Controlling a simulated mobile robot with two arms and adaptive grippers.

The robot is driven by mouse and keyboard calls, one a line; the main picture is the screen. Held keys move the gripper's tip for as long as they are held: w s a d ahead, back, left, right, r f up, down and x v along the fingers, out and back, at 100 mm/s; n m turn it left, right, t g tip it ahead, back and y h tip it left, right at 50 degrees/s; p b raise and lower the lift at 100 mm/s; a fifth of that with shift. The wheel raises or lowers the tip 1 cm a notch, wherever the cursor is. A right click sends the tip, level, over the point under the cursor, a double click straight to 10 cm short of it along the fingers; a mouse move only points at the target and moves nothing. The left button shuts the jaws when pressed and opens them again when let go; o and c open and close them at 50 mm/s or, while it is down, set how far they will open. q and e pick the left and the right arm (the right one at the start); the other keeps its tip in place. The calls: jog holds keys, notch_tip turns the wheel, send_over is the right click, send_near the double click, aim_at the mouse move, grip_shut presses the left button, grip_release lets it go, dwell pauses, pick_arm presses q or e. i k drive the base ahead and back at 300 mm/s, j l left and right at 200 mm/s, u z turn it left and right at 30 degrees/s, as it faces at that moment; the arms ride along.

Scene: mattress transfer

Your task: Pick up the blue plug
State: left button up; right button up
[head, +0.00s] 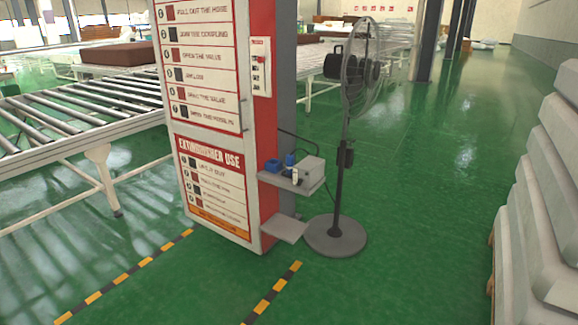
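Two small blue items sit on a grey shelf (292,184) fixed to the side of the red and white extinguisher sign cabinet (262,120). One blue item (272,166) is at the shelf's left, and another blue item (290,159) is to its right, against a grey box (313,170). They are too small to tell which is the blue plug or whether either is plugged into something. Neither of my grippers is in view.
A black standing fan (355,70) with a round grey base (335,236) stands right of the shelf. A roller conveyor (75,120) is at the left. Stacked pale mattresses (540,190) fill the right edge. Green floor (420,240) is clear between fan and stack.

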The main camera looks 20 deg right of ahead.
aim_at(290, 159)
jog(key=i+l, duration=0.45)
jog(key=i, duration=0.2)
jog(key=i+l+z, duration=0.1)
jog(key=i+l, duration=0.4)
jog(key=i, duration=0.15)
